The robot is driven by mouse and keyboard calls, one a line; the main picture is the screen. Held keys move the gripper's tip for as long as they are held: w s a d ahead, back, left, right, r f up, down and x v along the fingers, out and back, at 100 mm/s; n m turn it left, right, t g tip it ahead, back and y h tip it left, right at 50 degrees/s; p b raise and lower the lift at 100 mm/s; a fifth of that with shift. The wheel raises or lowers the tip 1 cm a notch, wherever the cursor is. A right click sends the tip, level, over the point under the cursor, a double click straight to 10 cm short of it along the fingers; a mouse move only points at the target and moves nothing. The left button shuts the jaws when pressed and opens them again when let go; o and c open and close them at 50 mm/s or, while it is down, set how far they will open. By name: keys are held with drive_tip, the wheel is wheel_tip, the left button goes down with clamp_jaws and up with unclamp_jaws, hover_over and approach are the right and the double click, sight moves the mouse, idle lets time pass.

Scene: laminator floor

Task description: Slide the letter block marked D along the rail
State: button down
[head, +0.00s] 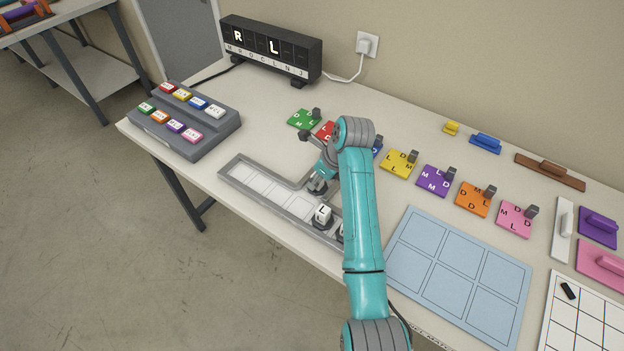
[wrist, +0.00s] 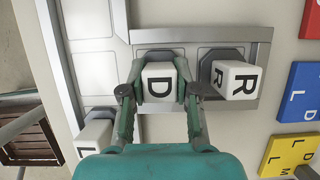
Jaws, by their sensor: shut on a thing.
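The white letter block marked D (wrist: 160,90) is between the fingers of my gripper (wrist: 160,74), which is shut on it. It sits in the short side branch of the grey rail (wrist: 205,36). A block marked R (wrist: 236,82) sits to its right in the same branch, with a small gap. A block marked L (wrist: 94,136) is at lower left, in the long track. In the head view, my gripper (head: 318,184) is at the branch of the rail (head: 268,190), and the held block is hidden. The L block (head: 322,214) shows in front, with another block partly behind my arm.
Coloured lettered tiles with dark knobs (head: 398,163) stand in a row behind the rail. A light blue grid mat (head: 455,275) lies to the right. A grey button console (head: 185,125) and a black letter display (head: 270,48) stand to the left and back. The rail's left cells are empty.

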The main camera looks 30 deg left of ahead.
drive_tip(key=c, duration=0.8)
unclamp_jaws()
drive_tip(key=shift+o, duration=0.2)
drive_tip(key=v, duration=1.2)
